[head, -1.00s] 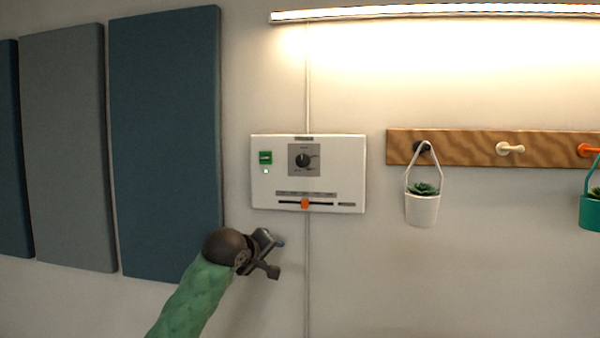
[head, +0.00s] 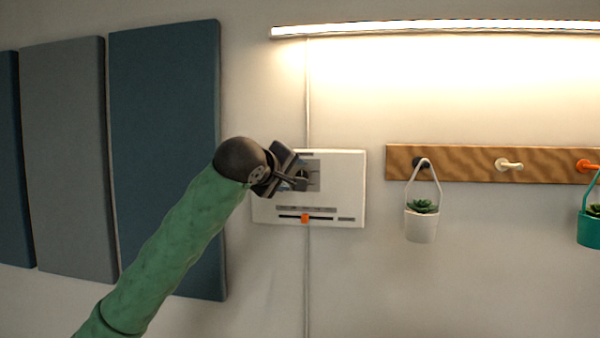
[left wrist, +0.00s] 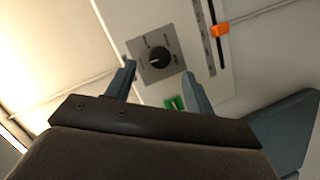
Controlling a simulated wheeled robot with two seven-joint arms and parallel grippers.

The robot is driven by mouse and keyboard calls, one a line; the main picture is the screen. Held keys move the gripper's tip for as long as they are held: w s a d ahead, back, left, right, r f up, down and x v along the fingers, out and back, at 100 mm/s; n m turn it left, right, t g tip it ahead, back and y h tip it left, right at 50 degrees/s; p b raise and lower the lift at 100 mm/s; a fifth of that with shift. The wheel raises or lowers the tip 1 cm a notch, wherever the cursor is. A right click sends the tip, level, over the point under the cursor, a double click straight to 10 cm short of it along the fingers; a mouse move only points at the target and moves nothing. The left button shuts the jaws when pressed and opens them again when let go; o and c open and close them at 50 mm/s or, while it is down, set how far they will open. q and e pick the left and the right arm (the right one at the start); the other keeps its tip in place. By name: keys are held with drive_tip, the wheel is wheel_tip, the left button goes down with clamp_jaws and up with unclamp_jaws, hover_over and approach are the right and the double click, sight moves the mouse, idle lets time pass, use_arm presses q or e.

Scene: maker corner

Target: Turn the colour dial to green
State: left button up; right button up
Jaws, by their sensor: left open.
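The colour dial (left wrist: 159,60) is a black round knob on a grey square plate on the white wall panel (head: 347,190). In the left wrist view it shows between and beyond my fingers; its markings are too small to read. In the head view the dial (head: 303,176) is partly hidden by my gripper. My left gripper (head: 302,168) is open, its fingers in front of the panel's upper part. The same open left gripper (left wrist: 159,78) shows in the left wrist view with nothing between its fingers. Whether it touches the dial I cannot tell. My right gripper is not in view.
An orange slider (head: 305,218) sits below the dial, and a green switch (left wrist: 174,103) lies beside it. A wooden peg rail (head: 460,163) with hanging plant pots (head: 421,222) is to the right. Blue and grey wall panels (head: 165,120) are at left.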

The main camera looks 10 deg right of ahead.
sight(301, 175)
use_arm(q)
drive_tip(key=p+x, duration=0.2)
drive_tip(key=x, duration=0.2)
drive_tip(key=shift+w+d+r, duration=0.1)
drive_tip(key=shift+w, duration=0.1)
drive_tip(key=shift+w+d+f+p, duration=0.25)
drive_tip(key=shift+w+d+p, duration=0.05)
drive_tip(key=shift+w+p, duration=0.15)
drive_tip(key=shift+c, duration=0.3)
drive_tip(key=c, duration=0.9)
